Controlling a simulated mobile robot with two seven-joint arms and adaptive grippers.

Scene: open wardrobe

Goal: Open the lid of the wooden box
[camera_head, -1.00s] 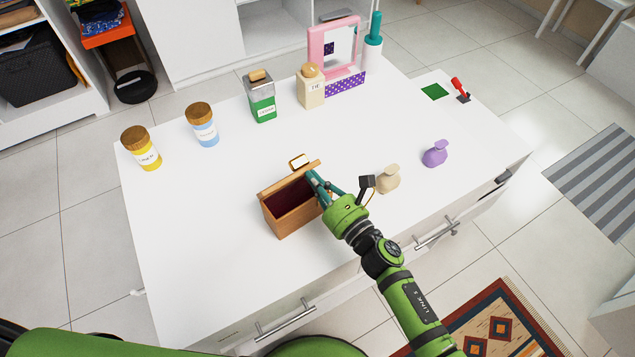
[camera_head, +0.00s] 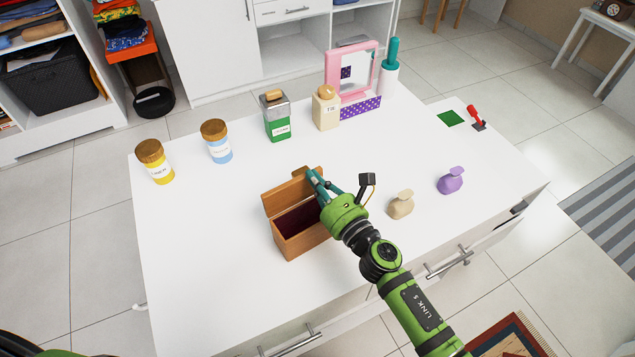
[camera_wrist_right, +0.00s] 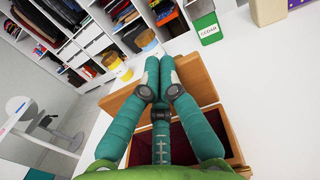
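The wooden box (camera_head: 302,240) stands near the front middle of the white table, and its dark red inside shows. Its lid (camera_head: 282,199) is raised and stands up along the back edge, its inner face towards me. My right gripper (camera_head: 311,174) reaches over the box with its fingertips at the right part of the lid's upper edge. In the right wrist view the teal fingers (camera_wrist_right: 160,66) are together in front of the lid (camera_wrist_right: 196,82); they appear to touch it, with no lid seen between them. The box's inside (camera_wrist_right: 208,122) shows below. My left gripper is out of view.
Yellow (camera_head: 156,165) and blue (camera_head: 217,145) jars, a green container (camera_head: 277,120) and a cream bottle (camera_head: 326,110) stand behind the box. A pink mirror (camera_head: 350,75) is farther back.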

